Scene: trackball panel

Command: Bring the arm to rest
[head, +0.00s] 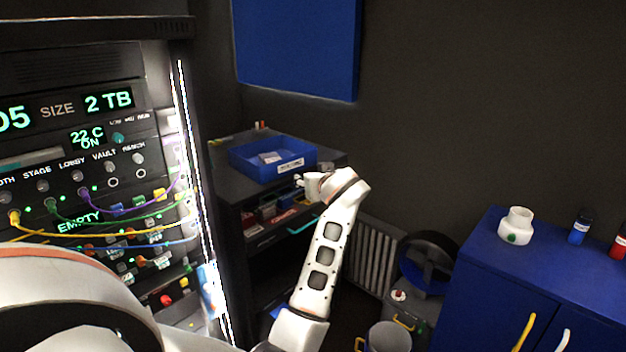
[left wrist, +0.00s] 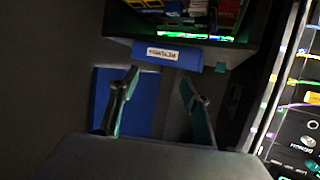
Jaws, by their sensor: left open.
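My left arm reaches up across the middle of the head view. Its gripper (head: 300,181) points left, in front of the dark cabinet (head: 330,158) and close to the blue tray's (head: 240,160) lower right side in the picture. In the left wrist view the two fingers of the gripper (left wrist: 158,92) stand wide apart with nothing between them. That view appears upside down, with the labelled blue tray (left wrist: 198,62) beyond the fingertips. Whether gripper and tray touch cannot be told; they look apart. My right gripper is in neither view.
The rack (head: 100,70) with coloured cables stands at the left, its lit edge near my arm. A blue board (head: 300,45) hangs on the wall. A radiator (head: 375,255), a bucket (head: 388,338) and a blue cupboard (head: 500,270) with a white jar (head: 516,226) stand to the right.

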